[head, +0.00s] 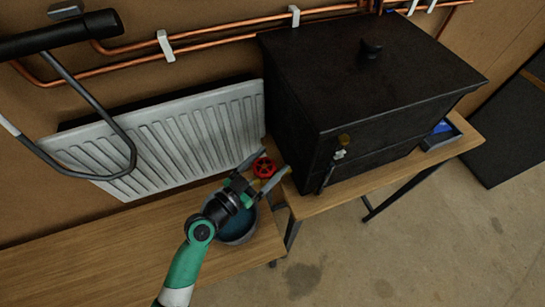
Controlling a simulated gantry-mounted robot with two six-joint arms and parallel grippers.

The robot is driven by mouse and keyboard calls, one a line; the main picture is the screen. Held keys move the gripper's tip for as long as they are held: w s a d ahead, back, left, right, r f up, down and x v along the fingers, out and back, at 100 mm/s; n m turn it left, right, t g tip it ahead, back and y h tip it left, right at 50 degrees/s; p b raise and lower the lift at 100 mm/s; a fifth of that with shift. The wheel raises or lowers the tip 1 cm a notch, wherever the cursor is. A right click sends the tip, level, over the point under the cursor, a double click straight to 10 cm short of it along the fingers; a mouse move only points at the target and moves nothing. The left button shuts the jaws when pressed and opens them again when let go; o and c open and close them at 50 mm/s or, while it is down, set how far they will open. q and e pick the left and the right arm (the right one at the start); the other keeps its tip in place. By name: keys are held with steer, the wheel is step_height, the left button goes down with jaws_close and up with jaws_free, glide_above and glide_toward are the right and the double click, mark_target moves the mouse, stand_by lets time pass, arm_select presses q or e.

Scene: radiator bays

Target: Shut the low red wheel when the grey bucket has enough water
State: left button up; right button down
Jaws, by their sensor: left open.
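The red wheel (264,168) sits low between the white radiator's right end and the black tank. The grey bucket (252,236) stands below it at the bench gap, partly hidden by my left arm. Blue-tinted water shows inside the bucket; its exact level is hard to tell. My left gripper (275,161) is open above the bucket, its fingers pointing at the wheel. In this view one finger lies on each side of the wheel; I cannot tell whether they touch it. My right gripper is not in view.
The white radiator (165,140) hangs on the wall behind the wooden bench (85,245). Copper pipes (225,34) run above. A dark tray (455,133) sits further right. Open floor lies in front.

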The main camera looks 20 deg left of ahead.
arm_select(q)
steer(key=shift+x, duration=0.75)
steer(key=shift+c, duration=0.4)
